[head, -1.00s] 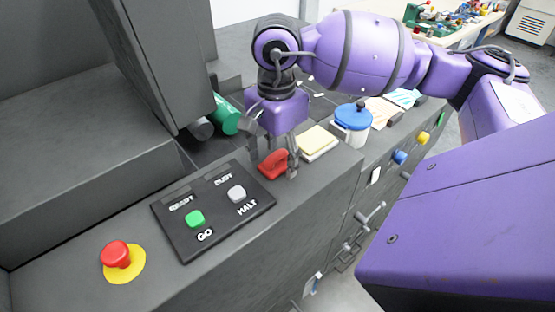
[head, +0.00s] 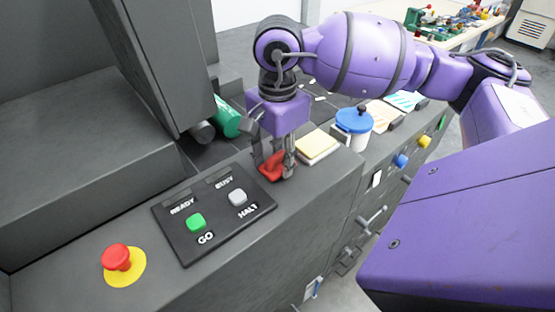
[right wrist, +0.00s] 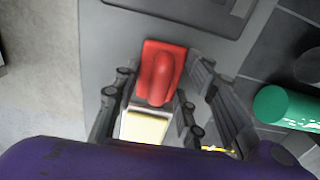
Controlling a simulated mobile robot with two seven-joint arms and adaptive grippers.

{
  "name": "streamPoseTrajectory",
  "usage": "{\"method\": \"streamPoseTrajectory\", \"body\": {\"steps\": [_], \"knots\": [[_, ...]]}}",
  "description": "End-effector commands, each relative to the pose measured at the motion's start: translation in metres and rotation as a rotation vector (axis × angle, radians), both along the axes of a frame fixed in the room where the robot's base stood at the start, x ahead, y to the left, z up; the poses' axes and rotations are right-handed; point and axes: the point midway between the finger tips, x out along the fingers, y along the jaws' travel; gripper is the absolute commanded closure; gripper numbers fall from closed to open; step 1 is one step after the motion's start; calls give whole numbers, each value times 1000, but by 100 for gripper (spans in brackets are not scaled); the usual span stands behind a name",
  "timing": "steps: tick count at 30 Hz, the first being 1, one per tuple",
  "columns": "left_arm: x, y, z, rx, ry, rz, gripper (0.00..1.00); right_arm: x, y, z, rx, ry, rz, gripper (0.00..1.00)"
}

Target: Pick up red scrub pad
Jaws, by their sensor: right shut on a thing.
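The red scrub pad (head: 270,170), with a raised grip along its top, is on the grey machine ledge, just beyond the button panel. My right gripper (head: 274,168) points down at it, its fingers shut on the pad and partly hiding it. In the right wrist view the pad (right wrist: 162,72) shows between the two fingers, its flat base on the grey surface as far as I can tell. My left gripper is in neither view.
A button panel (head: 180,232) and a red stop button (head: 116,257) lie at the near left. A yellow-topped pad or block (head: 316,144) and a white jar with a blue lid (head: 353,122) stand to the right. A green cylinder (head: 228,118) lies behind.

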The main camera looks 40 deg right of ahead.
Motion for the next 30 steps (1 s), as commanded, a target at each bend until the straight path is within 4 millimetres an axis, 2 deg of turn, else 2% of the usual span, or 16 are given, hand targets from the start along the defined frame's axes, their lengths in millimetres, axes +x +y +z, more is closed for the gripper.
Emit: {"method": "streamPoseTrajectory", "body": {"steps": [6, 14, 21, 25, 30], "knots": [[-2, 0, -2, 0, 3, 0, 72, -2, 2, 30, 0, -5, 2, 88], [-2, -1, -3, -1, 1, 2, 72, -46, 25, 88, -2, -6, 6, 88], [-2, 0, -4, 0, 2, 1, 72, -96, 51, 111, -1, -3, 6, 88], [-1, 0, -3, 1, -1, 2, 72, -112, 60, 119, 0, -3, 4, 88], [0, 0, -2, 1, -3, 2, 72, -123, 65, 124, 1, -1, 2, 88]]}}
